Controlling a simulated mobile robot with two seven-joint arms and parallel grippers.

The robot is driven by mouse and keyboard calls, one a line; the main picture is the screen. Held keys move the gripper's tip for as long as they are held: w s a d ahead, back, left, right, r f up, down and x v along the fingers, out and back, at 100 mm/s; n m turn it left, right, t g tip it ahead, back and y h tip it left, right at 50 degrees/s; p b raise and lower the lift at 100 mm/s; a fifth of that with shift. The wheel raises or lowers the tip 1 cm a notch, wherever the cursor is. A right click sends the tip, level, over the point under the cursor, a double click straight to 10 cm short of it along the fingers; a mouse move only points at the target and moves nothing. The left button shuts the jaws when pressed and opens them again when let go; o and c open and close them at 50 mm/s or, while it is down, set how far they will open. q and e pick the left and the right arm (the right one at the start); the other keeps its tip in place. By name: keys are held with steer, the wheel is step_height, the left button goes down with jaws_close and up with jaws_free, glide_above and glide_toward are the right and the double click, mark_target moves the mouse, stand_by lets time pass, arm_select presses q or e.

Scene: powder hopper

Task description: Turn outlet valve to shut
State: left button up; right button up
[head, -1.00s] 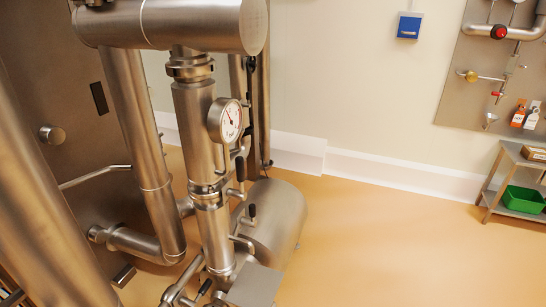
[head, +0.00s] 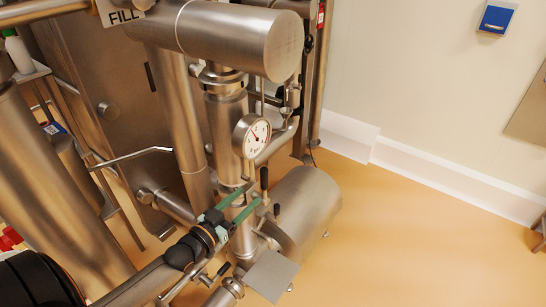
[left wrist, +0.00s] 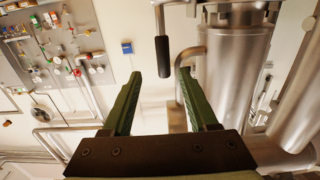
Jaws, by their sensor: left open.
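My left gripper (head: 255,195) has green fingers and is open and empty beside the vertical steel pipe, below the round gauge (head: 252,136). A valve lever with an upright black grip (head: 264,178) stands just past the fingertips. A second black grip (head: 276,212) shows a little lower. No readable label shows which is the outlet valve. In the left wrist view, a black lever grip (left wrist: 162,57) lies ahead, lined up with the gap between the open fingers (left wrist: 158,76). It appears apart from both fingers. My right gripper is not in view.
A steel motor-like cylinder (head: 308,205) stands right of the pipe, with a flat grey plate (head: 270,276) in front. A large horizontal cylinder (head: 240,38) overhangs the pipe. A bent rail (head: 130,158) is at left. The floor at right (head: 430,240) is clear.

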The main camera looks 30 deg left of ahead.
arm_select(q)
steer(key=w, duration=1.2)
steer(key=shift+w+d+r+b, duration=0.25)
steer(key=shift+w+r+b, duration=0.1)
steer(key=shift+b, duration=0.05)
jaws_close()
stand_by(1.1)
